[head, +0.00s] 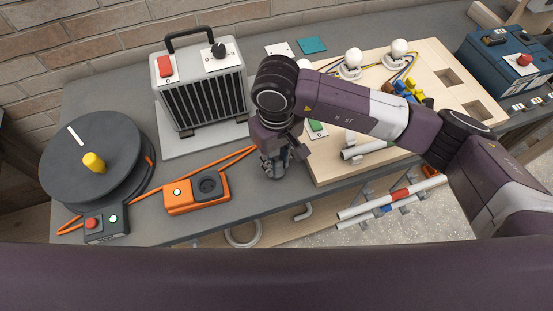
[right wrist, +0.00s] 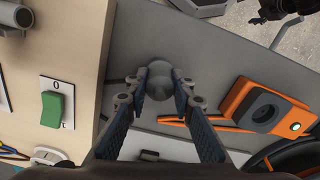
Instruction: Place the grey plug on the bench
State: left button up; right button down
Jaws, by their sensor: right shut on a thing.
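The grey plug (right wrist: 158,82) is a rounded grey piece between the fingertips in the right wrist view. My right gripper (right wrist: 158,90) is shut on it; in the head view the gripper (head: 275,165) points down over the front part of the grey bench (head: 100,90). It is right of the orange socket box and left of the wooden board. The fingers hide much of the plug in the head view. I cannot tell whether the plug touches the bench top. My left gripper is not in view.
The orange socket box (head: 196,194) with its cable lies left of the gripper. A heater (head: 203,90) stands behind it. The wooden board (head: 455,60) with bulbs and a green switch (right wrist: 52,109) is at the right. The bench's front edge is close.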

jog(key=shift+f+b, duration=0.2)
jog(key=shift+b, duration=0.1)
jog(key=c, duration=1.7)
grip_release()
jog(key=shift+o, duration=0.2)
jog(key=shift+r+p, duration=0.4)
jog(key=shift+p, duration=0.15)
notch_tip(320, 180, up, 11)
jog(key=b, duration=0.4)
jog(key=shift+f+b, duration=0.15)
jog(key=shift+b, duration=0.2)
jog(key=shift+r, duration=0.5)
